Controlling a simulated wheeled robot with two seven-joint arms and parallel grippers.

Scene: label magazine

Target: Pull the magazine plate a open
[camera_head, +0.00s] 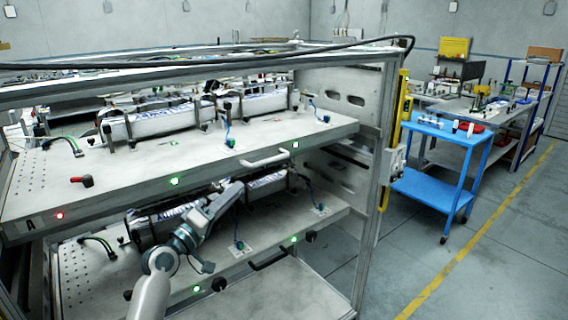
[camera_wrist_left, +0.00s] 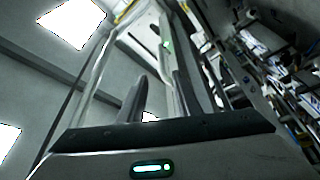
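Magazine plate a (camera_head: 130,185) is the upper grey plate in the rack, with an "A" at its front left corner. Its light bar handle (camera_head: 265,160) sits on the front edge, right of the middle. The plate carries several label units. My left gripper (camera_head: 236,188) is below and left of this handle, in front of the lower plate, and apart from the handle. In the left wrist view, its two dark fingers (camera_wrist_left: 161,88) stand apart with nothing clearly between them. My right gripper is not in view.
The lower plate (camera_head: 310,222) has a dark handle (camera_head: 268,260) and label units partly hidden behind my left arm. A rack post (camera_head: 375,190) stands at the right. A blue cart (camera_head: 435,190) is farther right.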

